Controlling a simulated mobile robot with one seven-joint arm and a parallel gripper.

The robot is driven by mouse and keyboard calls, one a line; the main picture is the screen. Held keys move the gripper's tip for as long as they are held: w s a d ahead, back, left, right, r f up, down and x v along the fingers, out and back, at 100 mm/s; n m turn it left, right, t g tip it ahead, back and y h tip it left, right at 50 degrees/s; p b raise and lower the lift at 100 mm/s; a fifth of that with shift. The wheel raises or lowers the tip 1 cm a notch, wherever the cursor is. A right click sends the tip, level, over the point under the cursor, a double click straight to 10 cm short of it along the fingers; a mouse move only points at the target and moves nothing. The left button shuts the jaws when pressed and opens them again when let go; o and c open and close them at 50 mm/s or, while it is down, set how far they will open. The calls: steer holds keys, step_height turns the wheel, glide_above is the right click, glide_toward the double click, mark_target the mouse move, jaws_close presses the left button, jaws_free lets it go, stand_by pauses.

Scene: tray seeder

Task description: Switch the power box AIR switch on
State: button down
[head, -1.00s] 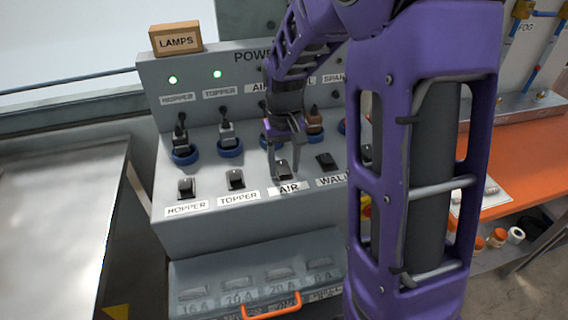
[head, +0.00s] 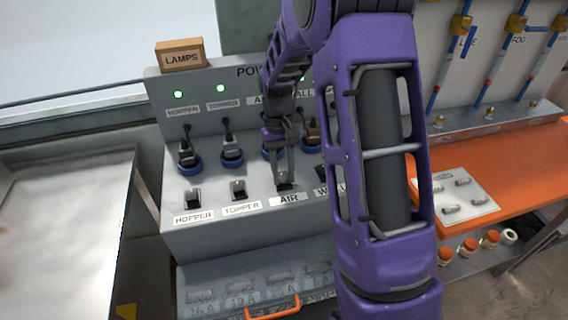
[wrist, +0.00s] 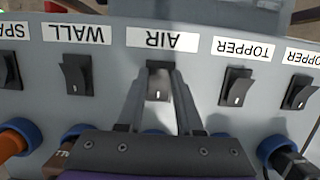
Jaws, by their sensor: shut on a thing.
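The power box (head: 205,245) is grey, with a row of black rocker switches above printed labels. My gripper (head: 284,182) is at the AIR switch in the head view. In the wrist view my gripper (wrist: 158,98) has one finger on each side of that switch and is shut on it. In the head view the fingers cover much of the switch. Its on or off position is hard to tell. My arm hides the AIR lamp.
The TOPPER switch (wrist: 236,86) and WALL switch (wrist: 75,74) flank the AIR switch closely. Plugs in blue sockets (head: 232,158) stand behind the switches. Green lamps (head: 221,88) glow above HOPPER and TOPPER, and another shows beside my arm. An orange bench (head: 490,160) is at right.

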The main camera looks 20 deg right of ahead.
steer(key=shift+w+g+p, duration=0.3)
steer(key=shift+g+p, duration=0.45)
steer(key=shift+g, duration=0.25)
steer(key=c, duration=0.6)
jaws_free()
steer(key=shift+o, duration=0.2)
steer(key=v, duration=1.7)
steer(key=shift+r, duration=0.25)
steer(key=shift+w, duration=0.1)
